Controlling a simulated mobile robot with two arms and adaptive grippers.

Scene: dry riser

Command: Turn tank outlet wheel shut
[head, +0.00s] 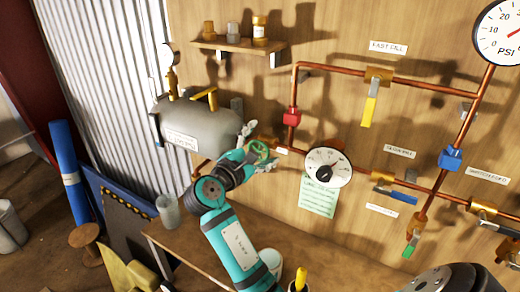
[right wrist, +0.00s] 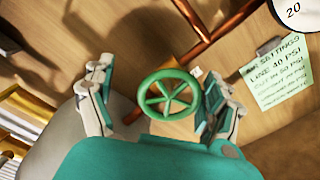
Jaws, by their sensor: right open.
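The tank outlet wheel is a green spoked handwheel (right wrist: 168,95); in the head view it shows as a green ring (head: 258,150) at the right end of the grey tank (head: 200,126). My right gripper (head: 250,155) is at the wheel, its teal arm rising from the bottom of the head view. In the right wrist view the open gripper (right wrist: 157,98) has one finger left of the wheel and one right of it. A gap shows on the left; the right finger is close to the rim, and I cannot tell if it touches. My left gripper is not in view.
A green note (head: 319,196) hangs below the dial.

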